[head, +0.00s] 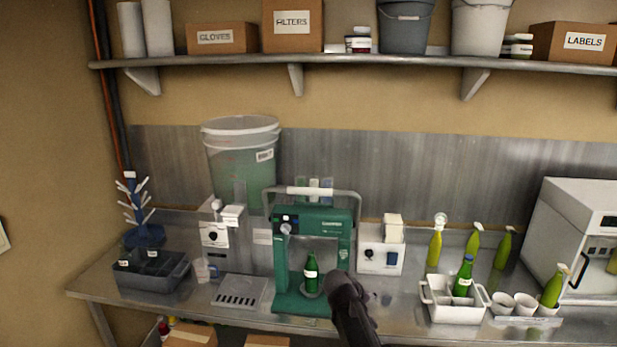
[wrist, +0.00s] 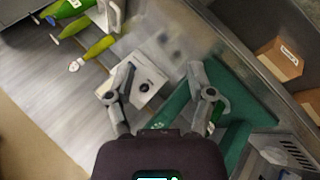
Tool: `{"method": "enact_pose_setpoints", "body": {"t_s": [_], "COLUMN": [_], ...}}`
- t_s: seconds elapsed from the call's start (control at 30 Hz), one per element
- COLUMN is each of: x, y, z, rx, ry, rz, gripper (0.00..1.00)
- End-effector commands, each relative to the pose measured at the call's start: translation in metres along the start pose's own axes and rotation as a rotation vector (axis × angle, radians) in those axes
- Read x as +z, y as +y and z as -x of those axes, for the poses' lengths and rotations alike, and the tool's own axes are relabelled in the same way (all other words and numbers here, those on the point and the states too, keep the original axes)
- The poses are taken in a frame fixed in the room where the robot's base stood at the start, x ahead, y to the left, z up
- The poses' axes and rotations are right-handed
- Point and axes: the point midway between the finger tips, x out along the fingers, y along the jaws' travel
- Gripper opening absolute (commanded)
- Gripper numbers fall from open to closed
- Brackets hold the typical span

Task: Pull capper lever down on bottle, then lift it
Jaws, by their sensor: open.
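The green bench capper (head: 317,228) stands on the steel bench, left of my arm in the head view. Its grey lever (head: 340,193) is raised, with the pale grip bar across the top. A dark green bottle (head: 311,275) stands upright on the capper's base, under the head. My gripper (wrist: 160,78) is open and empty in the wrist view. The green capper (wrist: 232,88) shows there behind and beside the right finger, which partly hides the green bottle (wrist: 216,113). In the head view my dark arm is in front of the capper's right side, and the fingers cannot be made out.
A white control box (head: 380,250) stands right of the capper. Further right are a white tub (head: 455,307) holding a bottle, and several yellow-green bottles. A large bucket (head: 240,165) is behind at left, and a dark bin (head: 150,272) at far left. A shelf (head: 380,62) runs above.

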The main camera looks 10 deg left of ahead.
Motion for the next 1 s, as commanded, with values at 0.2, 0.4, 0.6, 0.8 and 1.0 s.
{"method": "enact_pose_setpoints", "body": {"t_s": [0.2,0.4,0.6,0.8,1.0], "x": [-0.080,-0.147,-0.209,-0.251,-0.266], "y": [0.025,0.035,0.035,0.029,0.023], "z": [0.068,0.132,0.202,0.256,0.278], "rx": [0.173,0.331,0.484,0.597,0.646], "ry": [0.115,0.222,0.328,0.407,0.440], "rz": [0.139,0.266,0.388,0.475,0.513], "gripper": [0.69,0.69,0.69,0.69,0.69]}}
